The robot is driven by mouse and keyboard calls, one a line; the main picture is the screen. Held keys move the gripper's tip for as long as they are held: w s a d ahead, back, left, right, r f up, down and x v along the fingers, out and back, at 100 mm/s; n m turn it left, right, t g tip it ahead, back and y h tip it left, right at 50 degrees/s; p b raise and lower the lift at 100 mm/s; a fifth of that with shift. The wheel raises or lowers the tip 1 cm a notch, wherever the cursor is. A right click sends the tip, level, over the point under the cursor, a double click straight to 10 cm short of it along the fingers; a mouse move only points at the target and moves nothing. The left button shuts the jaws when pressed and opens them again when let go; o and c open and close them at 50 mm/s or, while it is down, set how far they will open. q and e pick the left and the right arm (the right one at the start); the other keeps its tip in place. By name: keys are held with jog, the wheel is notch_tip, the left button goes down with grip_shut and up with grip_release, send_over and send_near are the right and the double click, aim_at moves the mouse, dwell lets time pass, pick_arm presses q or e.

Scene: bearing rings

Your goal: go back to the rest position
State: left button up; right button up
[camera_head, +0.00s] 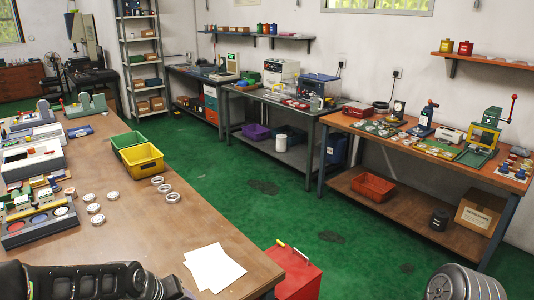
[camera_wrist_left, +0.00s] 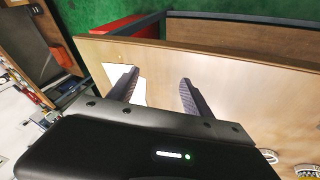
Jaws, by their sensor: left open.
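My left arm (camera_head: 85,281) lies along the near left edge of the head view, and its gripper fingers cannot be made out there. In the left wrist view my left gripper (camera_wrist_left: 158,95) is open, its two dark fingers apart with nothing between them, over the brown table. White paper sheets (camera_wrist_left: 139,88) show behind one finger; they also lie near the table's front corner in the head view (camera_head: 214,267). Several bearing rings (camera_head: 97,208) lie loose on the table. Part of my right arm (camera_head: 462,284) shows at the bottom right; its gripper is out of view.
The brown table (camera_head: 150,235) holds a yellow bin (camera_head: 142,160), a green bin (camera_head: 127,141) and devices along its left side. A red cabinet (camera_head: 293,274) stands beside its right edge. Workbenches line the far wall. The green floor (camera_head: 260,185) between is clear.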

pick_arm(q)
jog(key=s+d+f+m, duration=0.1)
jog(key=s+d+f, duration=0.15)
jog(key=f, duration=0.35)
jog(key=s+d+f+m+h, duration=0.1)
jog(key=s+d+f+m, duration=0.1)
jog(key=d+f, duration=0.25)
jog(key=s+d+f+m, duration=0.1)
jog(key=s+d+f, duration=0.2)
jog(key=f, duration=0.3)
jog(key=s+d+f+g, duration=0.2)
jog(key=s+f, duration=0.3)
jog(key=s, duration=0.3)
jog(key=s+d+f+g+h, duration=0.1)
jog(key=s+d+f+g, duration=0.1)
jog(key=s+f, duration=0.3)
jog(key=s+d, duration=0.1)
jog(key=s, duration=0.2)
jog(key=shift+s+d+f+g, duration=0.15)
jog(key=shift+f+g, duration=0.05)
jog(key=shift+g, duration=0.1)
